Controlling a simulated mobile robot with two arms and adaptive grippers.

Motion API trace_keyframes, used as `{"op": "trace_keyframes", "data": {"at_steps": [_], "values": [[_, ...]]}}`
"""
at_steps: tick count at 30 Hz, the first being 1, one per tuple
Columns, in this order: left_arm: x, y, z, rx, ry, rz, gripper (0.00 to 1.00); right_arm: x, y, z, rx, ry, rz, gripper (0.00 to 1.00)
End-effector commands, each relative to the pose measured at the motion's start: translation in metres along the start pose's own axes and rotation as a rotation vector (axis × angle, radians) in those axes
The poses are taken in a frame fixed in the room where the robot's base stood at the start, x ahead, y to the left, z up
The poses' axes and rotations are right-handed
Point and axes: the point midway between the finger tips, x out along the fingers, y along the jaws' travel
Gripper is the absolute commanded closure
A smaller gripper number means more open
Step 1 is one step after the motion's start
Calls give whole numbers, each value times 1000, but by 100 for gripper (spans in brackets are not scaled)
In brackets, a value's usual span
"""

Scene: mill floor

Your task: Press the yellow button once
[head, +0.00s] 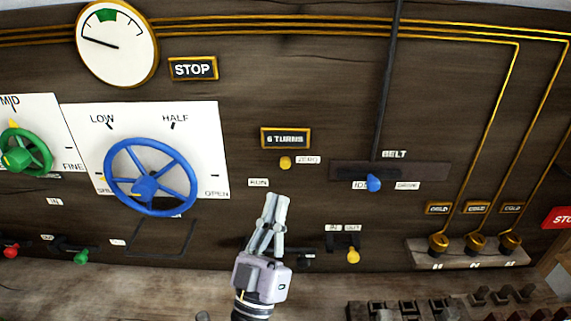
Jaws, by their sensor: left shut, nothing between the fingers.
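A small round yellow button (285,163) sits on the dark wooden wall panel, below the "6 TURNS" display (285,138) and left of a "ZERO" label. A second yellow knob (353,256) is lower right, under "IN" and "OUT" labels. My left gripper (276,198) points up the panel with its fingers together and nothing between them. Its tips appear just below the upper yellow button, with a visible gap in the picture. How far the tips are from the panel is hard to tell. My right gripper is not in view.
A blue handwheel (151,177) and a green handwheel (25,151) are at the left. A blue belt lever (374,183) is to the right of the gripper. Several brass fittings (475,242) stand on a ledge at the right. A gauge (117,42) hangs upper left.

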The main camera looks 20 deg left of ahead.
Motion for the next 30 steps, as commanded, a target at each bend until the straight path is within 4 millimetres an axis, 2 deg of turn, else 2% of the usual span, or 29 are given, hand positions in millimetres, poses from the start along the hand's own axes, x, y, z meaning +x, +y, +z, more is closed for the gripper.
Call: {"op": "trace_keyframes", "data": {"at_steps": [4, 10, 13, 21, 30], "values": [[6, -4, 5, 1, 1, 2, 100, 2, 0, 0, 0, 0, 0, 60], [24, -18, 18, 2, 2, 1, 100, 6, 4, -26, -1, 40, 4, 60], [34, -25, 26, 1, 1, 2, 100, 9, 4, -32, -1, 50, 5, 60], [55, -40, 41, 1, -1, 1, 100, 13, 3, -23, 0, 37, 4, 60], [61, -45, 45, 0, -2, 0, 100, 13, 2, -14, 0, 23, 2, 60]]}}
